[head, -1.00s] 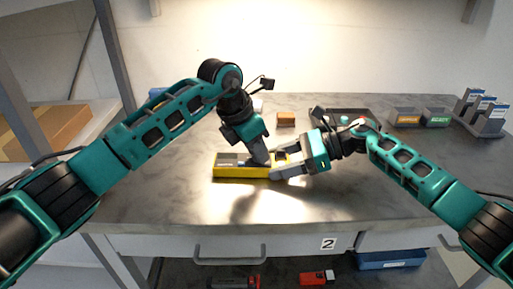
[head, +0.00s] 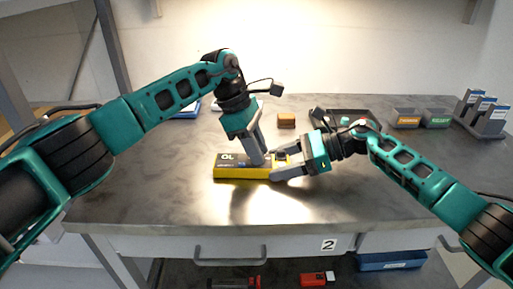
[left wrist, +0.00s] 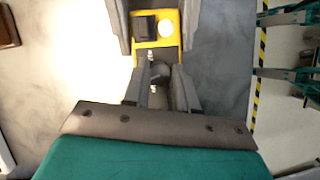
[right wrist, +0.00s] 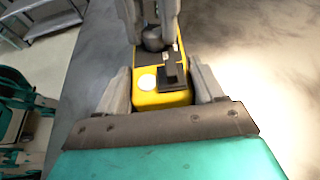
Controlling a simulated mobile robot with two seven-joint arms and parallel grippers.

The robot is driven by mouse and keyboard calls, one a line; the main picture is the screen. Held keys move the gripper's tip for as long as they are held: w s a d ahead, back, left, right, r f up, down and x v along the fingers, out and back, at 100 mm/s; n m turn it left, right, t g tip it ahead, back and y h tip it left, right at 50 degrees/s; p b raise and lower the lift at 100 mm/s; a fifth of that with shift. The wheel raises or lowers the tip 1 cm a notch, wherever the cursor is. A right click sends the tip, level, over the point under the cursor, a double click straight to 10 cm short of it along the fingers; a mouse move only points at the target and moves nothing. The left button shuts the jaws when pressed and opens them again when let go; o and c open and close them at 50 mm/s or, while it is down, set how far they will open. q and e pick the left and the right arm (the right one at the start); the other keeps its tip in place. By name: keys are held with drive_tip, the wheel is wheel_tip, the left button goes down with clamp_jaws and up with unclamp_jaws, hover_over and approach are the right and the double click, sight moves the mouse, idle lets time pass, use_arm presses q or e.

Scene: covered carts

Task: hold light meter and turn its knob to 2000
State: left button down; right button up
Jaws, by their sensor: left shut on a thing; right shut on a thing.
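The light meter (head: 228,172) is a yellow-edged box with a dark face, lying flat on the grey table; its display reads what looks like OL. My right gripper (head: 283,166) is shut on the meter's right end. In the right wrist view its fingers flank the yellow end (right wrist: 162,99) beside a white round sensor (right wrist: 147,82). My left gripper (head: 259,159) points down onto the meter's middle, shut on the dark knob (left wrist: 161,72), which shows between its fingers in the left wrist view. The knob's marks and setting are too small to read.
A small brown block (head: 286,120) lies behind the meter. The table in front of the meter is clear.

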use_arm(q)
drive_tip(key=shift+w+m+g, duration=0.1)
drive_tip(key=shift+m+g, duration=0.5)
drive_tip(key=shift+m, duration=0.9)
drive_tip(key=shift+y, duration=0.3)
drive_tip(key=c, duration=0.9)
unclamp_jaws()
wheel_tip(320, 180, up, 10)
drive_tip(key=shift+r, duration=0.1)
